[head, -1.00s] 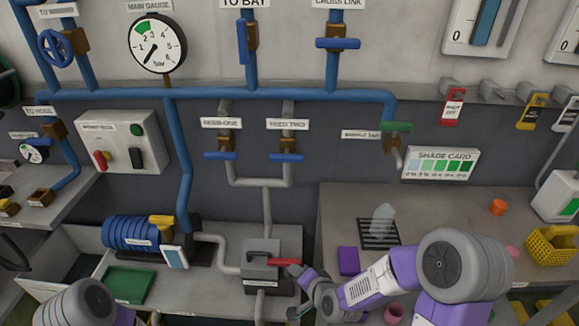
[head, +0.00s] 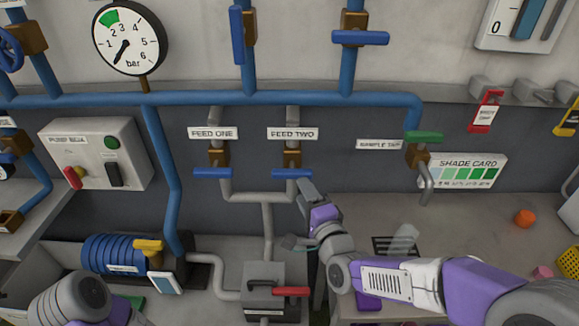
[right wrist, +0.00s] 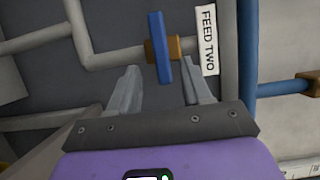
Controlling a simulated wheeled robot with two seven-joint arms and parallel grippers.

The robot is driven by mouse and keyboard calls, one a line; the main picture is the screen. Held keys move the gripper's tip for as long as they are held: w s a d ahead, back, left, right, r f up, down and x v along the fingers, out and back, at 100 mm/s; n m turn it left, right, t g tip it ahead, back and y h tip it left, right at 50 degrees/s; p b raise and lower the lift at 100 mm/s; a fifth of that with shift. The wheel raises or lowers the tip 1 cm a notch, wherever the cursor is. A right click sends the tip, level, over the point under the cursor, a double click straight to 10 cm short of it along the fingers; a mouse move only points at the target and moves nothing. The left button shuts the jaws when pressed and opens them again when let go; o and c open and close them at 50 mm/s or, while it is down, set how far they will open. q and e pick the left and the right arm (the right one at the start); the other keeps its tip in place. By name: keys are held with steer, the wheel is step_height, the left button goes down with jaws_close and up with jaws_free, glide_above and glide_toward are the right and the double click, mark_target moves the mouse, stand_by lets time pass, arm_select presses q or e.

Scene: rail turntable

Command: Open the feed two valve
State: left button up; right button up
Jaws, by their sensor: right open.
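The feed two valve has a blue lever handle (head: 292,173) on a brass body (head: 292,158), below the FEED TWO label (head: 292,133). The lever lies level, across its upright grey pipe. My right gripper (head: 305,185) is just below and right of the lever in the head view. In the right wrist view the open fingers (right wrist: 160,72) point at the blue lever (right wrist: 159,45), which shows between and ahead of the tips. I cannot tell whether a finger touches it. My left gripper is out of view; only part of that arm shows.
The feed one valve (head: 213,173) stands close on the left, its blue lever also level. The sample tap (head: 418,153) is to the right. A red-handled grey block (head: 264,280) sits below on the pipe. The bench at right has some bare room.

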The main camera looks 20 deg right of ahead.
mark_target(294, 177)
steer(key=shift+w+a, duration=0.2)
steer(key=shift+w, duration=1.4)
steer(key=shift+w+a, duration=0.2)
steer(key=shift+w, duration=1.35)
jaws_close()
